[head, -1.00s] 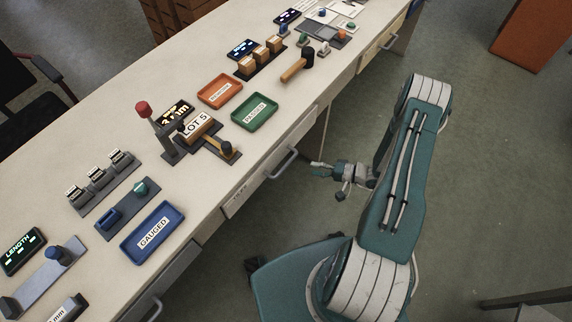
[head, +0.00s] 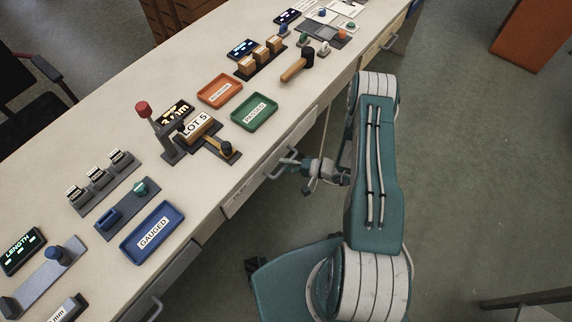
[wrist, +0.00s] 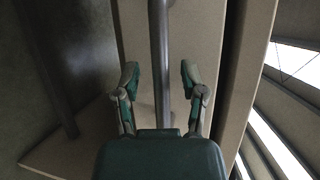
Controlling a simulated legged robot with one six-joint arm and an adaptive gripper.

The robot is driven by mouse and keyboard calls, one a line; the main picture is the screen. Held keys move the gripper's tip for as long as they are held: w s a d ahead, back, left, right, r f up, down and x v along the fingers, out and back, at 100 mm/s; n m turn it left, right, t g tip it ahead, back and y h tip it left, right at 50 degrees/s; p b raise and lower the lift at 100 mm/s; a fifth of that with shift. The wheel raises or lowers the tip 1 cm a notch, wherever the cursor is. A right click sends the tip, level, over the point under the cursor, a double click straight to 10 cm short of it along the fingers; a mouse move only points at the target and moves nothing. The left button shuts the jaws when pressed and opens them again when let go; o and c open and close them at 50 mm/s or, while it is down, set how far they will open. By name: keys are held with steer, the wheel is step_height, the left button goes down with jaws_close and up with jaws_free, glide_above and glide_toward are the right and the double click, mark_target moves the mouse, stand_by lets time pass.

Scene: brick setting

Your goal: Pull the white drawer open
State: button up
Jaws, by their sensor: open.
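The white drawer (head: 245,199) is in the front of the long bench, looking shut and flush in the head view. Its grey bar handle (head: 276,172) is at the drawer's front. My gripper (head: 289,162) is open at the handle. In the wrist view, the handle bar (wrist: 159,40) runs up and down between the two open fingers of my gripper (wrist: 159,76), with a gap on each side. The pale drawer face (wrist: 200,30) lies behind it. The lower end of the bar is hidden behind my gripper's body.
The bench top (head: 180,90) carries a green tray (head: 254,113), an orange tray (head: 219,91), a blue tray (head: 152,232) and a black-headed mallet (head: 298,65). Another drawer handle (head: 152,306) is at the near left. The floor (head: 460,160) right of my arm is clear.

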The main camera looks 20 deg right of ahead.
jaws_close()
